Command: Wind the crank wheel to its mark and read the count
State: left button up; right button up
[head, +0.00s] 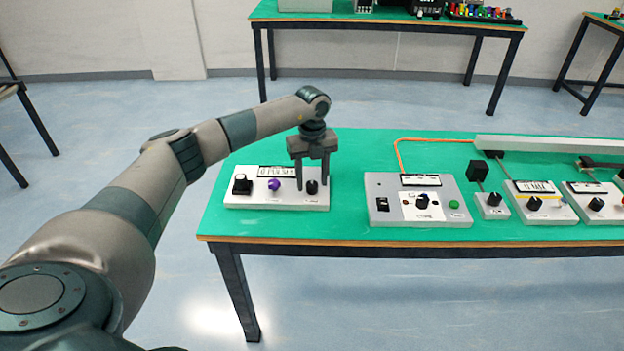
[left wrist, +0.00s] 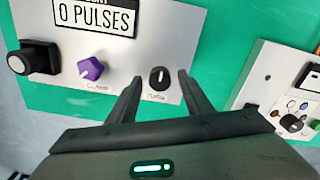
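A white panel (head: 230,202) stands at the table's left end. It carries a black square-based button (head: 242,184), a purple knob (head: 274,184), a small black knob (head: 312,188) and a display (head: 277,171). In the left wrist view the display (left wrist: 97,17) reads "0 PULSES" and the black knob (left wrist: 160,79) has a white pointer line. My left gripper (head: 311,178) points down over the black knob, fingers apart, one to each side. I cannot tell whether they touch it. No part is clearly a crank wheel. My right gripper is out of view.
A grey panel (head: 382,216) with a dial knob (head: 422,201) and green button (head: 454,204) stands to the right. Further right are more small panels (head: 540,214) and a long grey conveyor (head: 555,148). Bare green tabletop (head: 345,232) separates the two left panels.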

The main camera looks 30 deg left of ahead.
aim_at(312, 184)
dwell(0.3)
pick_arm(q)
jog(key=shift+r, duration=0.6)
notch_tip(312, 184, up, 16)
jog(key=b, duration=0.2)
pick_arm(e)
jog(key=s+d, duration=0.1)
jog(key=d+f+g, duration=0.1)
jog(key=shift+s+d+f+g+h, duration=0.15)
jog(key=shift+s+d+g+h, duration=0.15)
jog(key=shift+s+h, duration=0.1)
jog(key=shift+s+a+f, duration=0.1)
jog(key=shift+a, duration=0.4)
